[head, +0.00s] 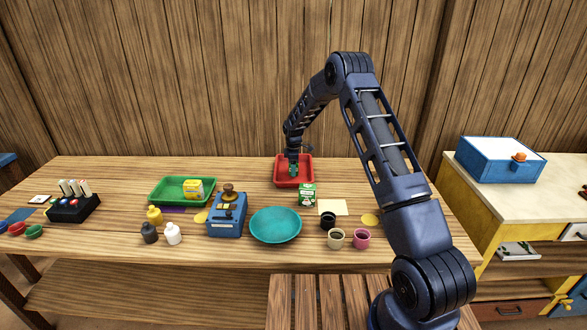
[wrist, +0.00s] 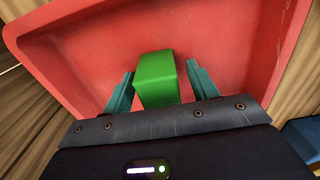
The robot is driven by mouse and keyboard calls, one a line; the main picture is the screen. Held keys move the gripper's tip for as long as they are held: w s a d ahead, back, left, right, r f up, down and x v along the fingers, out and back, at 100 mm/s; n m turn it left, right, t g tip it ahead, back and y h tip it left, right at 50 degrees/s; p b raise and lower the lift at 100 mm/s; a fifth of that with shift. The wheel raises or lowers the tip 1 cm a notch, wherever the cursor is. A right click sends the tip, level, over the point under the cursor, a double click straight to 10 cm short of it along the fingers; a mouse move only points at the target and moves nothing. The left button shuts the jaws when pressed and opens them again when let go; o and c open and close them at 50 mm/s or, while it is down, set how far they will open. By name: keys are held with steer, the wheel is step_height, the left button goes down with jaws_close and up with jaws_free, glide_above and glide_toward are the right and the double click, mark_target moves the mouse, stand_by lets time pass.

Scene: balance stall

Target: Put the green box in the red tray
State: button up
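A plain green box (wrist: 156,78) is inside the red tray (wrist: 85,45) in the wrist view, between the two fingers of my gripper (wrist: 160,82). A narrow gap shows on each side of the box, so my gripper is open around it and not pressing on it. The box appears to rest on the tray floor, though its underside is hidden. In the head view, my gripper (head: 293,168) points down into the red tray (head: 308,172) at the back of the table, and the box is mostly hidden by the fingers.
A green and white carton (head: 307,195) stands just in front of the red tray. A green tray (head: 162,193) with a yellow box (head: 193,189), a blue scale (head: 227,215), a teal bowl (head: 275,225) and several small cups and bottles are nearby. The table's back right is clear.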

step_height(320, 180, up, 12)
steer(key=shift+f, duration=0.15)
steer(key=s+d+r+m+t, duration=0.1)
steer(key=s+d+r+m, duration=0.3)
steer(key=s+d+r, duration=0.8)
steer(key=s+d+r+m+t, duration=0.1)
steer(key=s+d+r+m, duration=0.5)
steer(key=s+r, duration=0.65)
steer(key=s+d+r+m+t, duration=0.1)
steer(key=s+d+m, duration=0.3)
steer(key=s, duration=1)
steer(key=s+d+r+m+t, duration=0.1)
steer(key=s+d+m, duration=0.3)
steer(key=s+d, duration=0.4)
steer(key=s, duration=0.6)
steer(key=shift+s+t, duration=0.3)
